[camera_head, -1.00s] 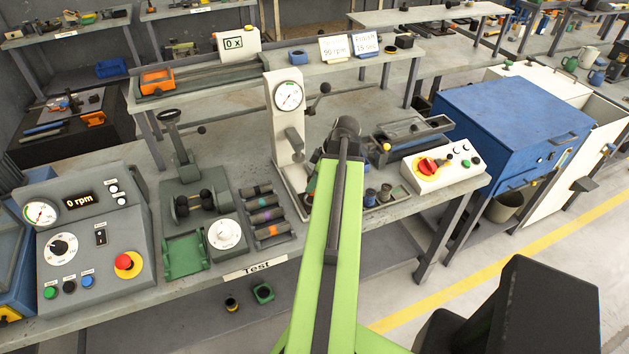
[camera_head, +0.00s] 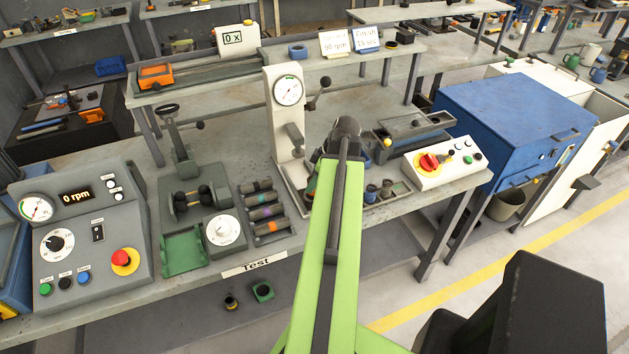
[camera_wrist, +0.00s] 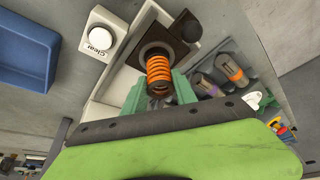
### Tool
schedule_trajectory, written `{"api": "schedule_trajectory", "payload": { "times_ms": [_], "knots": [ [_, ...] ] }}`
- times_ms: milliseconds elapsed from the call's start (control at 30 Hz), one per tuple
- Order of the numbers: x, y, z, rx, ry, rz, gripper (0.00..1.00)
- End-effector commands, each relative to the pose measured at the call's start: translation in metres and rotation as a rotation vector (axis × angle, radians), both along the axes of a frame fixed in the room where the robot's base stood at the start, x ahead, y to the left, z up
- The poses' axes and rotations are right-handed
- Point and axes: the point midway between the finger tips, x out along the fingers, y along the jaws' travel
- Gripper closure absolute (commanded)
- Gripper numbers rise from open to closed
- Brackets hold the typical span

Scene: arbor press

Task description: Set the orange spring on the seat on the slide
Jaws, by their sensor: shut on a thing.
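In the wrist view the orange spring (camera_wrist: 159,78) is held between the green fingers of my gripper (camera_wrist: 161,90). The fingers are shut on it, one on each side. Its far end is in line with a dark round seat (camera_wrist: 152,49) on a dark brown plate; I cannot tell whether it touches. In the head view my green arm reaches over the bench beside the white press column with its dial (camera_head: 286,110). The arm hides the spring, the seat and my fingertips there.
A rack of banded cylinders (camera_head: 262,212) lies left of my arm. A control box with a red knob (camera_head: 437,164) stands to the right, a grey panel reading 0 rpm (camera_head: 82,235) at far left. In the wrist view a white Clear button box (camera_wrist: 103,40) is close by.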

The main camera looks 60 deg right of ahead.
Motion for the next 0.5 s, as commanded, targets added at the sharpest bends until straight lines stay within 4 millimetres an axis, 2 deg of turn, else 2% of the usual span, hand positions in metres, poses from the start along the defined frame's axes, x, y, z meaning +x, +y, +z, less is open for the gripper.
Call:
{"api": "schedule_trajectory", "payload": {
  "times_ms": [500],
  "knots": [
    [0.0002,0.0001,-0.0115,0.0,0.0,0.0,1.0]
  ]
}}
